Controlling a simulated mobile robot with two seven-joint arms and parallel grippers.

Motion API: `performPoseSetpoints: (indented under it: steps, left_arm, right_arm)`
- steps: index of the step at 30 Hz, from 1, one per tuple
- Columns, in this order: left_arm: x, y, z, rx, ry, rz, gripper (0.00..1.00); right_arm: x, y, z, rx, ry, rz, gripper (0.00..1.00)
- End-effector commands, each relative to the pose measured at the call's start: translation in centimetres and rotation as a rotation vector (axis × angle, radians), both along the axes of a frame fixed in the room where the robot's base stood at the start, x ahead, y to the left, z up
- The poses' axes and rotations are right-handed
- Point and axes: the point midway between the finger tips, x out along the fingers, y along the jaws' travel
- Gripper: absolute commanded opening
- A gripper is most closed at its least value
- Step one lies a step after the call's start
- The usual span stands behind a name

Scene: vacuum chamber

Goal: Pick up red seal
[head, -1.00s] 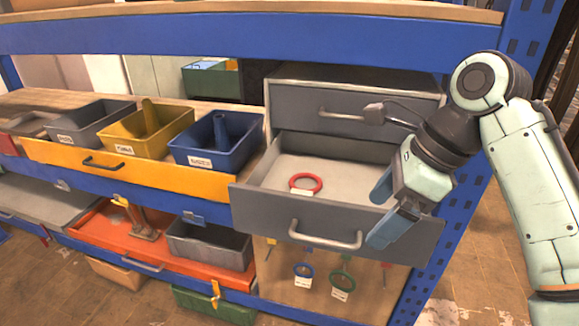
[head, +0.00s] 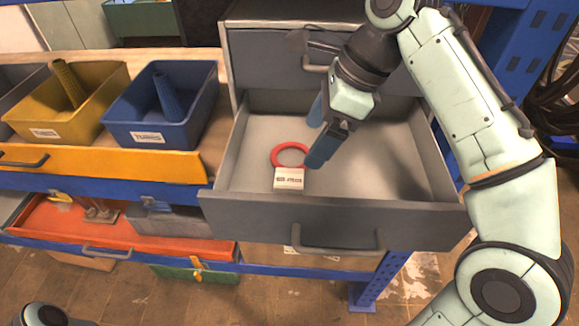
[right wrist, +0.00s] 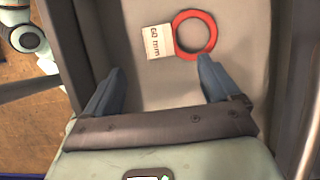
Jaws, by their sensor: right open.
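The red seal (head: 277,158) is a ring lying flat on the floor of the open grey drawer (head: 335,215), with a white tag (head: 289,179) beside it at its front. In the right wrist view the red seal (right wrist: 181,41) lies beyond the fingertips, with its tag (right wrist: 158,42) reading "60 mm". My right gripper (head: 318,138) is open and empty inside the drawer space, just right of the seal. My left gripper does not show.
A blue bin (head: 140,132) and a yellow bin (head: 30,122) stand left of the drawer, each holding a post. The drawer's side walls and front with its handle (head: 340,246) surround the seal. The drawer floor right of it is clear.

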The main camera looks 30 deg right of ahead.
Motion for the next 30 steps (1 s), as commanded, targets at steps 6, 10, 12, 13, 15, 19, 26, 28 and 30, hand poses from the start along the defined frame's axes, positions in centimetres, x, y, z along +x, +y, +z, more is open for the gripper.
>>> performPoseSetpoints:
  steps: [6,10,12,13,15,19,26,28,30]
  left_arm:
    - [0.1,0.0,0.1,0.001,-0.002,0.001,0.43]
    - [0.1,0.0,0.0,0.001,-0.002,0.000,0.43]
    - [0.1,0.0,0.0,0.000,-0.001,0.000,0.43]
    - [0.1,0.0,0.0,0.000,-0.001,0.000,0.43]
    - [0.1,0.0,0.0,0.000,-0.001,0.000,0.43]
    - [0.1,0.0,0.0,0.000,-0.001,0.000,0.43]
    - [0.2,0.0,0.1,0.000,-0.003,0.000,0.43]
    - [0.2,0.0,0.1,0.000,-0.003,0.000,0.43]
    - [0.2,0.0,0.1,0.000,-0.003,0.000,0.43]
  right_arm:
    - [0.7,1.0,-3.1,0.000,0.003,-0.001,0.89]
    - [0.9,1.4,-4.1,0.000,0.001,-0.002,0.89]
    - [1.0,1.5,-4.4,0.000,0.001,-0.002,0.89]
    - [1.0,1.5,-4.5,0.000,0.001,-0.002,0.89]
    - [1.0,1.7,-5.0,0.000,0.001,-0.002,0.89]
    - [1.0,2.2,-6.7,0.000,0.002,-0.001,0.89]
    - [1.5,3.1,-9.1,0.000,0.000,-0.001,0.89]
    - [1.5,3.1,-9.3,0.001,-0.001,-0.001,0.89]
    - [1.5,3.1,-9.3,0.001,-0.001,-0.001,0.89]
